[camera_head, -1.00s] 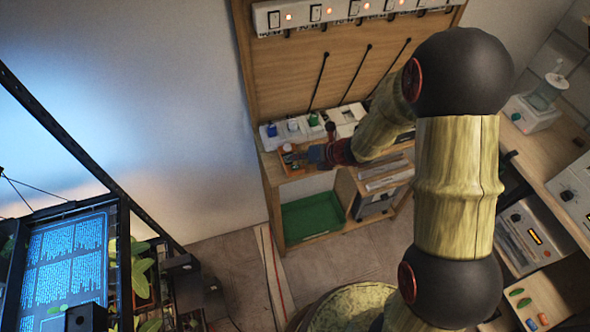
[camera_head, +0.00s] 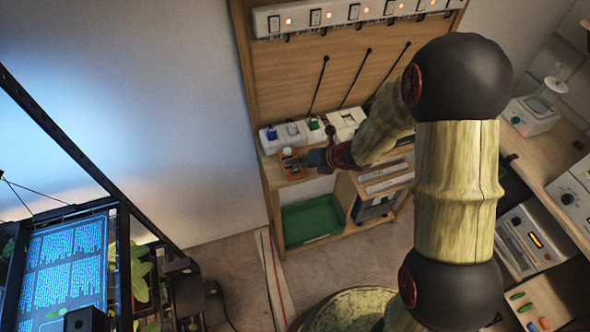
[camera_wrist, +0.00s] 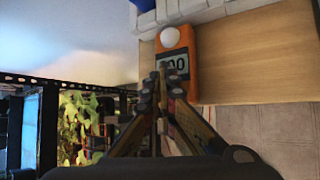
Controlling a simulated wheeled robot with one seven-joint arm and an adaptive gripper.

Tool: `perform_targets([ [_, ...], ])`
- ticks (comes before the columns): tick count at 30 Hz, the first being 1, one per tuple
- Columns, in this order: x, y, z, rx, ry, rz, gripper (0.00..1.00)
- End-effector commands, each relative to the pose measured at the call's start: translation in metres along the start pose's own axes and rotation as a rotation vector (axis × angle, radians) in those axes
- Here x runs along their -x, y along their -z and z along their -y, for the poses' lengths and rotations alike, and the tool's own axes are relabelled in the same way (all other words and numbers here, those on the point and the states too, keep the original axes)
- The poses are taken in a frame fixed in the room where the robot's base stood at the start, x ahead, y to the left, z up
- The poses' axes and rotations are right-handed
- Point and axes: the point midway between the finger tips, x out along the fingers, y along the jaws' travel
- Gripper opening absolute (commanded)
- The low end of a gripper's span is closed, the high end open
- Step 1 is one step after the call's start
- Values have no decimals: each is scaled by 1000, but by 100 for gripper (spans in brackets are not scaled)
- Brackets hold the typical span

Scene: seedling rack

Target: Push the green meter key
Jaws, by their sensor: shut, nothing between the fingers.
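The orange meter (camera_wrist: 189,40) lies on the wooden shelf top in the wrist view, with a white dome and a grey display (camera_wrist: 180,64) showing dark digits. It also shows small in the head view (camera_head: 291,169). My gripper (camera_wrist: 163,72) is shut and empty, its fingertips over the lower left of the display in the wrist view. I cannot tell whether they touch the meter. The green key is not seen; the fingers cover the part of the meter below the display. In the head view my gripper (camera_head: 306,160) is just right of the meter.
White holders with blue and green pieces (camera_head: 291,132) stand behind the meter on the shelf top. A green tray (camera_head: 312,219) sits on the lower shelf. A back panel with a white switch strip (camera_head: 350,14) rises behind. A plant rack with a screen (camera_head: 66,262) stands at left.

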Motion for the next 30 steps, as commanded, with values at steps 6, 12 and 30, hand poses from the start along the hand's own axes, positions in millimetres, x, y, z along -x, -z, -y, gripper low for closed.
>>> perform_targets([
  [6, 0, 0, 0, 0, 0, 0, 0],
  [12, -1, 1, 1, 0, 0, 0, 0],
  [30, -6, 5, 5, 0, 0, 0, 0],
])
